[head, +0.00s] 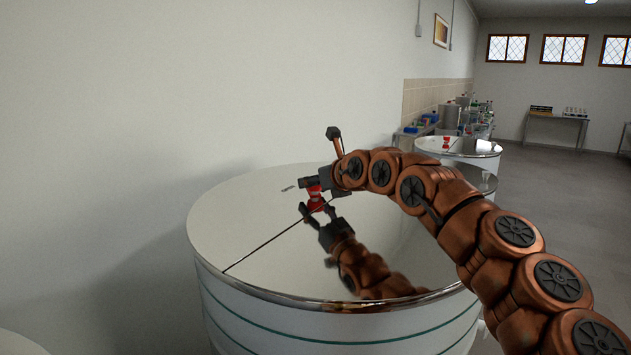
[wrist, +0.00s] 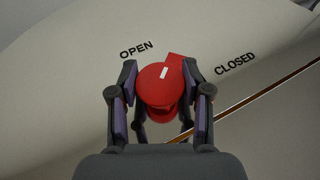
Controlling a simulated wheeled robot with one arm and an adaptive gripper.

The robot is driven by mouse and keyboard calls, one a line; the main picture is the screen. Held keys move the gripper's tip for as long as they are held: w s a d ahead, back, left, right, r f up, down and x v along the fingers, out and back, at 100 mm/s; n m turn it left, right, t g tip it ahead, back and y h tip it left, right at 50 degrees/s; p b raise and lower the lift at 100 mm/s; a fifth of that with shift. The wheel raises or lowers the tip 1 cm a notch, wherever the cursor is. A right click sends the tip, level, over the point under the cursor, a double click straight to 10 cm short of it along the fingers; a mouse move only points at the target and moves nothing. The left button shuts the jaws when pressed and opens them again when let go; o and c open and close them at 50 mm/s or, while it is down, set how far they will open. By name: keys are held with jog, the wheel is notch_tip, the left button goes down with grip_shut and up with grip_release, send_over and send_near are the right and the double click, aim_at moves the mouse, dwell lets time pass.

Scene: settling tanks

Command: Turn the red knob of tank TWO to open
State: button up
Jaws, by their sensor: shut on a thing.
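The red knob (wrist: 158,86) stands on the shiny lid of the near tank (head: 250,215). In the wrist view it has a white mark on top, pointing up and slightly right, between the printed words OPEN (wrist: 136,50) on the left and CLOSED (wrist: 235,64) on the right. A red pointer tab sticks out at its upper right. My gripper (wrist: 160,95) is shut on the knob, one finger on each side. In the head view the knob (head: 314,194) is partly hidden by my gripper (head: 318,185). I cannot read a tank number.
A second tank with a red knob (head: 446,141) stands farther back. Beyond it a counter (head: 415,131) with containers runs along the wall. A pale wall (head: 120,100) is close on the left. Open floor (head: 560,190) lies to the right.

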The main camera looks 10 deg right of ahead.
jog(key=shift+n+g+y, duration=0.6)
jog(key=shift+n+y, duration=0.4)
jog(key=shift+y, duration=0.2)
jog(key=o, duration=1.2)
jog(key=shift+v, duration=6)
